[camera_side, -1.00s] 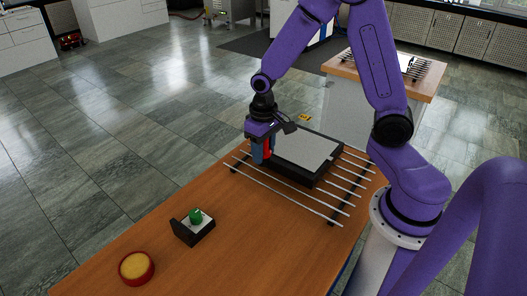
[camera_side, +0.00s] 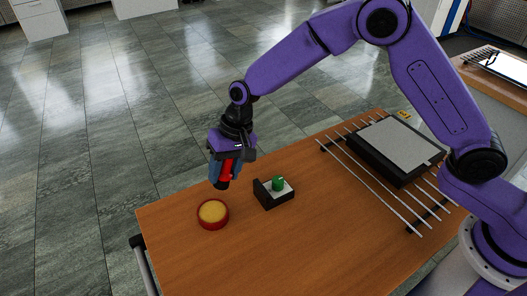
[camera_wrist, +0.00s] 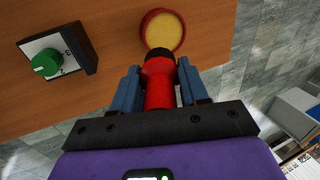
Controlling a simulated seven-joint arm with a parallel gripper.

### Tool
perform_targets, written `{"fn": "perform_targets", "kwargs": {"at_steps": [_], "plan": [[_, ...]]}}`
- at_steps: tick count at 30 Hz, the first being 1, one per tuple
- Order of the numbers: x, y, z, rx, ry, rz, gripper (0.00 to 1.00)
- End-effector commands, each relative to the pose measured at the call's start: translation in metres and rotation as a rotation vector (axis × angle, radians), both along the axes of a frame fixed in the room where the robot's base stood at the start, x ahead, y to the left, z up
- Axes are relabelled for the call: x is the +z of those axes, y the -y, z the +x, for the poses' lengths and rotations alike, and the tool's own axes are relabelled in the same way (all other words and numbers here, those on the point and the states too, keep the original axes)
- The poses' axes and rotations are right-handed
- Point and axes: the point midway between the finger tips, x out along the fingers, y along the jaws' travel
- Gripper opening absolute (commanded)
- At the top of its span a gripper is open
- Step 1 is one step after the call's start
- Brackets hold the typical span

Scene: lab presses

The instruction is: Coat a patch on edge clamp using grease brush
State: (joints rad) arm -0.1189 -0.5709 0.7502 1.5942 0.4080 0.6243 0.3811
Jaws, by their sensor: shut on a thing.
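My gripper (camera_side: 222,178) is shut on the grease brush, which has a red handle (camera_wrist: 159,90) and a black end. In the side view the brush (camera_side: 227,170) points down, its black end above the table and close to the red dish (camera_side: 203,222) of yellow grease. The dish (camera_wrist: 179,46) shows just beyond the black end in the wrist view; I cannot tell whether they touch. A flat black frame with a grey plate (camera_side: 399,146), perhaps the edge clamp, lies on the metal rods at the right of the table.
A black box with a green knob (camera_side: 278,184) stands right of the dish; its knob (camera_wrist: 45,62) is at left in the wrist view. Parallel metal rods (camera_side: 372,190) form a rack at the right. The wooden table (camera_side: 285,245) is clear in front.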

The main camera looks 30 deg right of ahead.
Motion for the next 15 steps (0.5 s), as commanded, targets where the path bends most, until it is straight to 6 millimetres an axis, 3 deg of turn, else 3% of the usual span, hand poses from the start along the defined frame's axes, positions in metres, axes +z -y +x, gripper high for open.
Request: {"fn": "perform_targets", "kwargs": {"at_steps": [3,6,15], "plan": [[-0.001,-0.025,-0.004,0.004,-0.006,0.022,0.14],[-0.001,-0.034,-0.005,0.004,-0.009,0.032,0.14],[-0.018,-0.037,-0.006,0.005,-0.012,0.034,0.14]]}}
